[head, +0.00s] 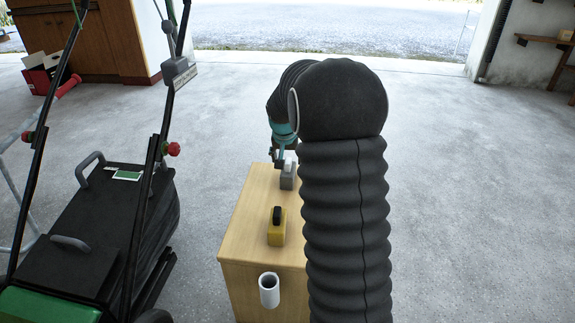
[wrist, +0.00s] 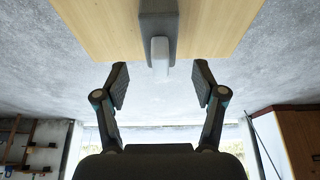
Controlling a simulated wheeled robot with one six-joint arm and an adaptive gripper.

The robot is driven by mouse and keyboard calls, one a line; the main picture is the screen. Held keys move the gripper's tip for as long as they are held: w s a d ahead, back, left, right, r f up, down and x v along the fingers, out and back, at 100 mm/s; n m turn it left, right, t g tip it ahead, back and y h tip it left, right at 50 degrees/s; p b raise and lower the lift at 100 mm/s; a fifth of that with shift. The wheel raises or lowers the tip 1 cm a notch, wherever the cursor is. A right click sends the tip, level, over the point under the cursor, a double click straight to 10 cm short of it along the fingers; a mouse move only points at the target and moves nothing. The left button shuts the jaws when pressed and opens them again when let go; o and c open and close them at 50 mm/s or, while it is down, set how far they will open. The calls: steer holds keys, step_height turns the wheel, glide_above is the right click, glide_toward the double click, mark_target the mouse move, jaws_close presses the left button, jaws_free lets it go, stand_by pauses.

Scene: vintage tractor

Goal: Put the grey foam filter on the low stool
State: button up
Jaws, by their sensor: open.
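A grey block (head: 287,181) with a paler knob on top stands near the far end of a wooden box top; it appears to be the grey foam filter. In the wrist view the grey block (wrist: 158,27) is at the top centre, its pale knob (wrist: 160,57) pointing toward the space between my fingers. My gripper (wrist: 161,82) is open, one finger on each side, with nothing held. In the head view my gripper (head: 280,160) is at the block, partly hidden behind my arm. I cannot make out a low stool in either view.
The wooden box (head: 245,225) also bears a yellow block (head: 277,235) with a black top. A green and black mower (head: 95,235) stands to the left. Concrete floor is clear beyond the box and on the right.

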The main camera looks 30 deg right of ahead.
mark_target(287, 176)
steer(key=v, duration=0.4)
steer(key=s+a+r+n, duration=0.1)
steer(key=s+a+r, duration=0.25)
steer(key=s, duration=0.25)
steer(key=s+a+r+n+t+y, duration=0.1)
steer(key=s+a+r, duration=0.25)
steer(key=s, duration=0.25)
steer(key=s+a+r+n, duration=0.1)
steer(key=s+a+r, duration=0.25)
steer(key=s, duration=0.25)
steer(key=s+a+f+n, duration=0.1)
steer(key=s+a, duration=0.2)
steer(key=s, duration=0.5)
steer(key=s+a+f+n+y, duration=0.1)
steer(key=s+a, duration=0.3)
steer(key=s, duration=0.5)
steer(key=shift+a+f+n+t+y, duration=0.15)
steer(key=shift+f+n+t+y, duration=0.2)
steer(key=shift+f+n, duration=0.35)
steer(key=shift+r, duration=0.1)
